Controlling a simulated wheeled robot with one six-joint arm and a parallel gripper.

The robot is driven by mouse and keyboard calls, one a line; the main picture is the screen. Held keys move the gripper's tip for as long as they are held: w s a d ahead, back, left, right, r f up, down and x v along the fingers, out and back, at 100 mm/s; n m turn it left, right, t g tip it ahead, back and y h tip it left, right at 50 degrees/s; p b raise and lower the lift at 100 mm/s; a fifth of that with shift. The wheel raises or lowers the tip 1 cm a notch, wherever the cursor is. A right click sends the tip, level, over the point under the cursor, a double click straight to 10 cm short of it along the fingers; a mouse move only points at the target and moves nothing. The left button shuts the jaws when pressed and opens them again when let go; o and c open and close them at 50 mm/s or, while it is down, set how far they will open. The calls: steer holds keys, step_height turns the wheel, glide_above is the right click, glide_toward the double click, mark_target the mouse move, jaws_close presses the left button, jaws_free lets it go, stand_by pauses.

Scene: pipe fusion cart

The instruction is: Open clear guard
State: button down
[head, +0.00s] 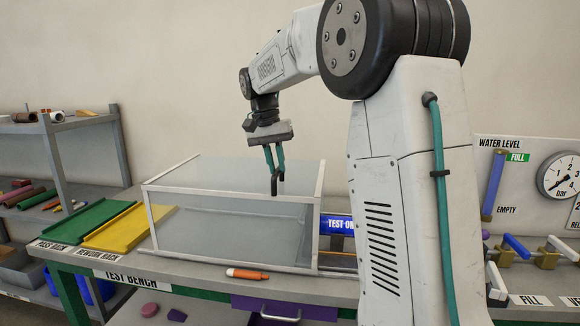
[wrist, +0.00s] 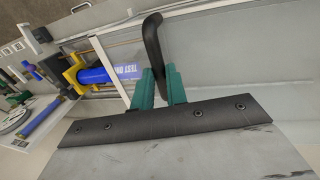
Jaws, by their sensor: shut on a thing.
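The clear guard (head: 228,215) is a see-through box with a pale metal frame, standing on the test bench (head: 180,268). It looks closed over the bench top. Its black handle (head: 275,186) sits at the upper front edge and shows as a curved bar in the wrist view (wrist: 153,45). My gripper (head: 274,172) comes down from above with its green fingers shut on the handle. The fingers also show in the wrist view (wrist: 158,85), one on each side of the handle's lower end. A blue cylinder marked TEST (head: 340,224) is partly hidden by my arm.
A green tray (head: 80,222) and a yellow tray (head: 112,228) lie left of the guard. An orange marker-like item (head: 247,274) lies in front of it. A shelf (head: 60,128) stands at left. A water level panel (head: 525,175) with a gauge is at right. Space above the guard is clear.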

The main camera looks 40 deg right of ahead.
steer(key=shift+w+a+r, duration=0.1)
steer(key=shift+w+a, duration=1.2)
steer(key=shift+w, duration=0.2)
steer(key=c, duration=1.4)
jaws_free()
step_height(320, 180, up, 8)
steer(key=w+a, duration=0.1)
steer(key=shift+f, duration=0.2)
steer(key=shift+w, duration=0.1)
